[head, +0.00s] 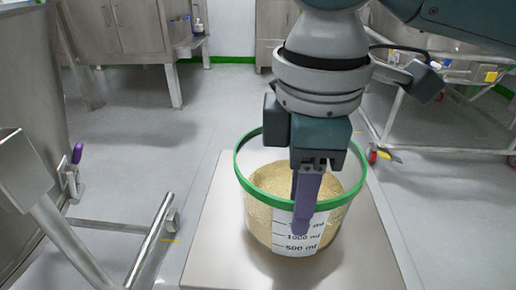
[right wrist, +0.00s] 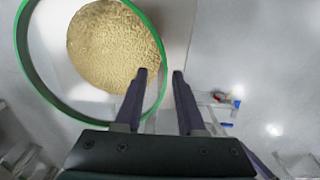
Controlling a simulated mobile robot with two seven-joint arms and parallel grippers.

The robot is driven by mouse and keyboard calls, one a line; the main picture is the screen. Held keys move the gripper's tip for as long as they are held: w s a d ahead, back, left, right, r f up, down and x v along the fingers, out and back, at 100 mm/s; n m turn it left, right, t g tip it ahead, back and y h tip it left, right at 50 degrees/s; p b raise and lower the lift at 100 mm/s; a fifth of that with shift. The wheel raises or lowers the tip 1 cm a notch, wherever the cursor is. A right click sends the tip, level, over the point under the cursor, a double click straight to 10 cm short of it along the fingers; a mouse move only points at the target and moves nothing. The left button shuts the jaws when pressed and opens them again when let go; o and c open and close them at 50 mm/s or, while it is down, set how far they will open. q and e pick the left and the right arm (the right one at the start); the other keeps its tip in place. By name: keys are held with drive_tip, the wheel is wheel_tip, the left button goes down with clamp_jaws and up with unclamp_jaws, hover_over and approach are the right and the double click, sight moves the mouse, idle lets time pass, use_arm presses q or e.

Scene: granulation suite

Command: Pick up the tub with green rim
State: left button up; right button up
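The clear tub with the green rim (head: 244,176) stands upright on a flat grey platform (head: 218,240). It holds tan granules (head: 274,180) and has a white volume scale on its front. My right gripper (head: 304,215) points down at the tub's near side, its purple fingers overlapping the rim. In the right wrist view the fingers (right wrist: 160,74) are apart, one over the inside of the green rim (right wrist: 160,45) and one outside it. I cannot tell whether either finger touches the wall. My left gripper is not in view.
A steel vessel (head: 30,90) and a tubular frame (head: 150,240) stand at the left. Steel cabinets (head: 115,30) line the back. A wheeled white frame (head: 395,120) is at the right. The grey floor between them is largely clear.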

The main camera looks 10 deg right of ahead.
sight(293, 248)
wheel_tip(293, 248, down, 3)
drive_tip(key=shift+r+b, duration=0.1)
drive_tip(key=shift+b, duration=0.3)
drive_tip(key=f+b, duration=0.1)
drive_tip(key=f, duration=0.1)
drive_tip(key=f+b, duration=0.2)
drive_tip(key=f, duration=0.1)
drive_tip(key=shift+w+d+f, duration=0.1)
drive_tip(key=shift+w+d, duration=0.05)
drive_tip(key=shift+d, duration=0.05)
clamp_jaws()
drive_tip(key=shift+w, duration=0.1)
idle(0.6)
